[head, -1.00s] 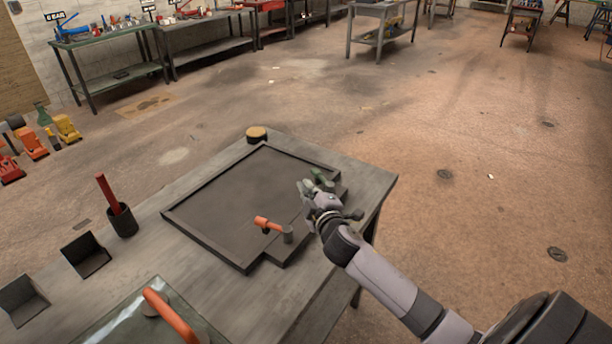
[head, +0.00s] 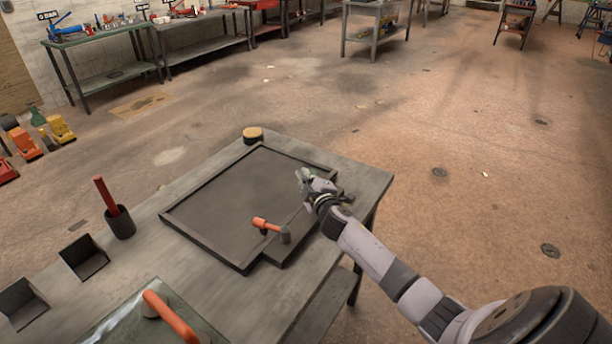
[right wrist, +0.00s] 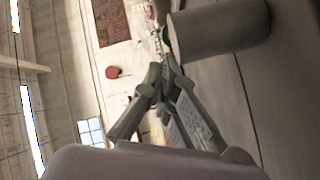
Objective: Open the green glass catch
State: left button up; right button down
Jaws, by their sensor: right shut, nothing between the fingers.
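My right gripper (head: 303,178) is at the right edge of the dark frame (head: 215,245) on the bench. It is shut and empty, and it covers the place where a green catch stood, so that catch's state cannot be told in the head view. In the right wrist view the closed fingers (right wrist: 160,82) are beside a grey cylinder (right wrist: 220,28), perhaps the catch's post, with a thin green edge at its left end. An orange-handled catch (head: 267,225) sits at the frame's near right corner. My left gripper is out of view.
The bench (head: 365,180) also holds a round tan-topped block (head: 253,134), a dark cup (head: 120,224) with a red stick, two dark open boxes and a glass-like panel with a large orange handle (head: 170,315).

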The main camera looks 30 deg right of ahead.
jog(key=shift+d+f+h, duration=0.1)
jog(key=shift+h, duration=0.2)
jog(key=shift+w+d+m+b, duration=0.1)
jog(key=shift+m+b, duration=0.3)
jog(key=shift+b, duration=0.15)
jog(key=shift+h, duration=0.4)
